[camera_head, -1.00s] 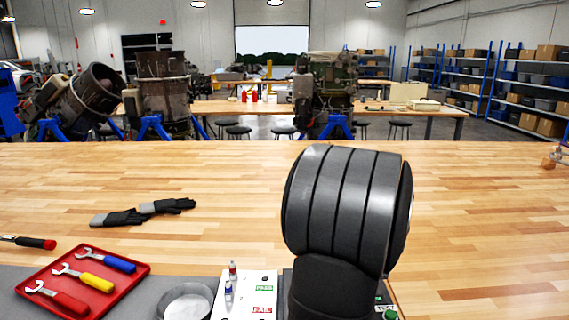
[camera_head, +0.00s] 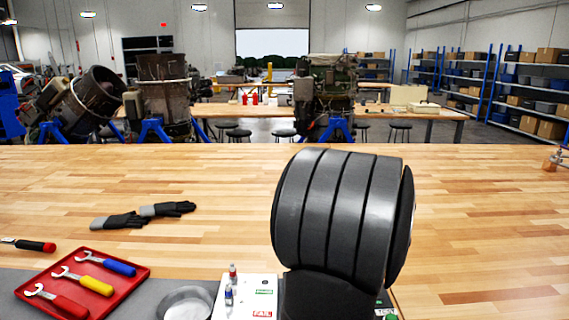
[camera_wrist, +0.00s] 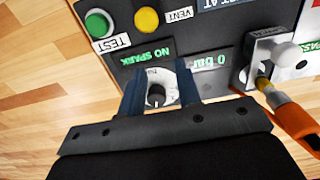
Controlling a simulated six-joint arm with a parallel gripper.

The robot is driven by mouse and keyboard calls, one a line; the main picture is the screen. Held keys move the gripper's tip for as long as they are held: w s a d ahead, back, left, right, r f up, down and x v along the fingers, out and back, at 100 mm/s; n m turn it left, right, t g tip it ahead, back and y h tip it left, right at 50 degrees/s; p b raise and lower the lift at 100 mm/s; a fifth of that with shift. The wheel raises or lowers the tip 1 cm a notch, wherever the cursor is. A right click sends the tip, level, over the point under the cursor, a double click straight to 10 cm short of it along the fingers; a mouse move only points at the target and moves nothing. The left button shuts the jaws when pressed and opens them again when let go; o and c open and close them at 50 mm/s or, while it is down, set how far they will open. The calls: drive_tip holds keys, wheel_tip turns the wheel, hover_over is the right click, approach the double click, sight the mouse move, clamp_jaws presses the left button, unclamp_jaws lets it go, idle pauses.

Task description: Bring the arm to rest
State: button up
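In the wrist view my gripper (camera_wrist: 160,88) points at a dark control box. Its two blue fingers are apart, with nothing held between them. A small dark knob (camera_wrist: 156,97) on a pale dial plate shows in the gap, clear of both fingers. I cannot tell how far the fingertips are from the panel. In the head view my dark arm link fills the front centre and hides my gripper and most of the box.
The box (camera_wrist: 120,55) carries a green TEST button (camera_wrist: 97,22), a VENT button (camera_wrist: 146,19) and a metal fixture (camera_wrist: 270,55) with an orange-handled tool (camera_wrist: 292,118). A red wrench tray (camera_head: 82,284), round dish (camera_head: 185,303) and gloves (camera_head: 143,215) lie left. The table's right is mostly clear.

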wheel_tip(320, 180, down, 4)
drive_tip(key=shift+r, duration=0.1)
drive_tip(key=shift+s, duration=0.4)
drive_tip(key=s, duration=0.2)
drive_tip(key=s+r, duration=0.1)
drive_tip(key=s, duration=0.3)
drive_tip(key=shift+s+r, duration=0.2)
drive_tip(key=shift+r, duration=0.75)
clamp_jaws()
drive_tip(key=shift+r+n+g, duration=0.25)
drive_tip(key=shift+n+g, duration=0.25)
drive_tip(key=shift+n, duration=0.2)
drive_tip(key=w+r+m+g, duration=0.1)
drive_tip(key=w+r+g, duration=0.1)
drive_tip(key=w+r, duration=0.6)
drive_tip(key=w, duration=0.4)
drive_tip(key=shift+w, duration=0.2)
drive_tip(key=shift+r, duration=0.1)
